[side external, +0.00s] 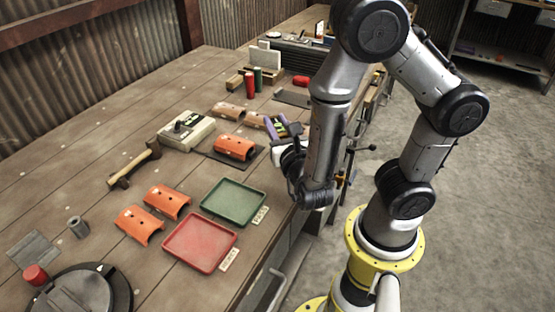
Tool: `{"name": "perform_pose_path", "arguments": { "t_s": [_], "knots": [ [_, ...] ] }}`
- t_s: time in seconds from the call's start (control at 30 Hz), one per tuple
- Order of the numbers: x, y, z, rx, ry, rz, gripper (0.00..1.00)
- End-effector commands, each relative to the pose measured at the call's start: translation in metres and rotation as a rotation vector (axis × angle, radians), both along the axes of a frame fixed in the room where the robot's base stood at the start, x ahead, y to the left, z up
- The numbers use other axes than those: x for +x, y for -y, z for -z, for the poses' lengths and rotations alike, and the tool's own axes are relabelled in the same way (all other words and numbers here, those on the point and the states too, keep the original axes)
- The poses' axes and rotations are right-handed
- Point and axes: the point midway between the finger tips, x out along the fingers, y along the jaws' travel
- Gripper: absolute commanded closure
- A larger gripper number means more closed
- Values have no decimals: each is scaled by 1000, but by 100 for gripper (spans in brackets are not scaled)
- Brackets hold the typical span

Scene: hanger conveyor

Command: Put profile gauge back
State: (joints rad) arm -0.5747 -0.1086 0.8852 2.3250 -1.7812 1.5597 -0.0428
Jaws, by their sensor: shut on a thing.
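My gripper (278,140) is at the right side of the bench, low over the top, mostly hidden behind my own wrist. It is shut on a small dark purple piece with a yellow-green edge (271,126), which looks like the profile gauge. The fingertips and the exact grip are too small to see. The held piece is just right of an orange curved shell (235,147) that sits on a dark mat (256,160). I cannot tell whether the piece touches the bench.
A green tray (233,218) and red tray (180,262) lie in front, with more orange shells (167,202) at left.

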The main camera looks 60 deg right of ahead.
Motion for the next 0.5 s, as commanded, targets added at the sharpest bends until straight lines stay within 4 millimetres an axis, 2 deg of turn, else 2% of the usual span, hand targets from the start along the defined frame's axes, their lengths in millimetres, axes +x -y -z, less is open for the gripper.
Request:
{"name": "perform_pose_path", "arguments": {
  "t_s": [0.1,0.27,0.5],
  "knots": [
    [-1,0,20,-6,-6,1,100],
    [0,0,34,-4,-2,0,100],
    [0,0,64,-3,-3,0,100]
  ]
}}
